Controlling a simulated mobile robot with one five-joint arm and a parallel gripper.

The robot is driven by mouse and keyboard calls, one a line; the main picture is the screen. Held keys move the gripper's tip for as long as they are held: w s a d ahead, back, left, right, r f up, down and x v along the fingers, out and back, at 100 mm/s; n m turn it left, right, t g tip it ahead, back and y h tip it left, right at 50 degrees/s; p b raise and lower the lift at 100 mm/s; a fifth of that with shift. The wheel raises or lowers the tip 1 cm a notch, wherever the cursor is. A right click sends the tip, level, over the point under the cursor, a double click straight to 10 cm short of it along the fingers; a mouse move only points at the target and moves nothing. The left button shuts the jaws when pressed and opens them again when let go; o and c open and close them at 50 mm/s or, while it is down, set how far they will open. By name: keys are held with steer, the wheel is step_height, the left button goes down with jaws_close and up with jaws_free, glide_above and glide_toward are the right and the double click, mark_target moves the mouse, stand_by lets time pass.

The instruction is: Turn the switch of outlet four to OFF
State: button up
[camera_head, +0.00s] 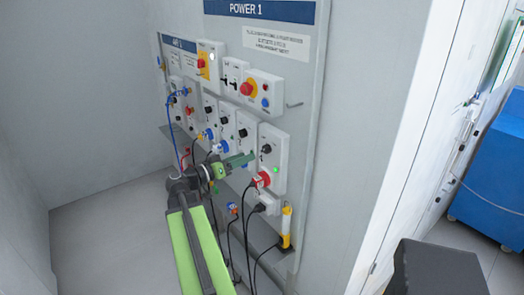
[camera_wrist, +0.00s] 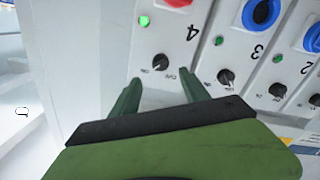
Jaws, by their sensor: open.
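Outlet four is the white box at the right end of the lower row on the POWER 1 panel, with its black rotary switch (camera_head: 266,149) near the top. In the wrist view the switch (camera_wrist: 160,62) sits below the printed 4 (camera_wrist: 191,33), with small labels on both sides. I cannot tell clearly which label its pointer faces. The green lamp (camera_wrist: 144,21) of this outlet is lit. My gripper (camera_wrist: 160,77) is open and empty, one finger on each side of the switch in the picture. In the head view my gripper (camera_head: 248,158) is just left of the box. Contact is not visible.
The switch of outlet three (camera_wrist: 226,77) lies close to the right finger in the wrist view. A yellow-and-white device (camera_head: 286,226) is at the panel's lower right.

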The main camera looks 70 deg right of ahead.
mark_target(263, 150)
steer(key=x, duration=0.8)
steer(key=shift+s+d, duration=0.1)
steer(key=shift+d, duration=0.1)
